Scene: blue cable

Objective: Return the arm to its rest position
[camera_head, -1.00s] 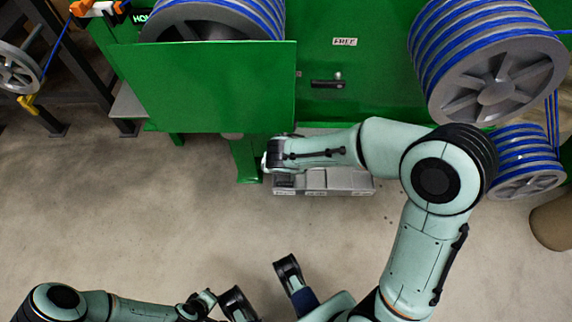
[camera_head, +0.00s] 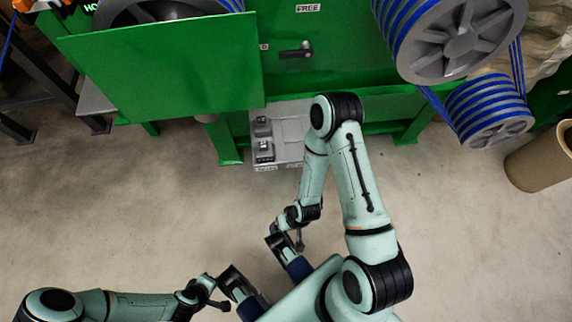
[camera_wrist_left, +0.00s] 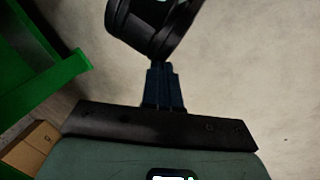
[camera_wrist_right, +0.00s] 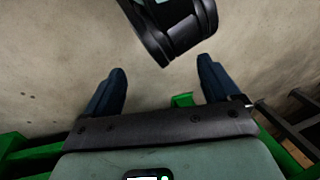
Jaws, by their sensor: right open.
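My right arm (camera_head: 352,175) is bent, with its elbow high near the green machine and its forearm folded back toward my body. My right gripper (camera_head: 300,243) hangs close to my base; in the right wrist view its two blue fingers (camera_wrist_right: 163,92) stand wide apart with nothing between them. My left arm (camera_head: 140,306) lies low at the bottom left. My left gripper (camera_head: 221,303) is small and partly unclear there; in the left wrist view its blue fingers (camera_wrist_left: 163,88) are together with nothing visible between them.
The green machine (camera_head: 170,70) spans the top, with a black handle (camera_head: 296,54). Reels with blue cable (camera_head: 450,35) (camera_head: 488,108) are at the upper right. A grey box (camera_head: 285,140) stands below the machine. A brown cylinder (camera_head: 540,158) stands right. The floor between is clear.

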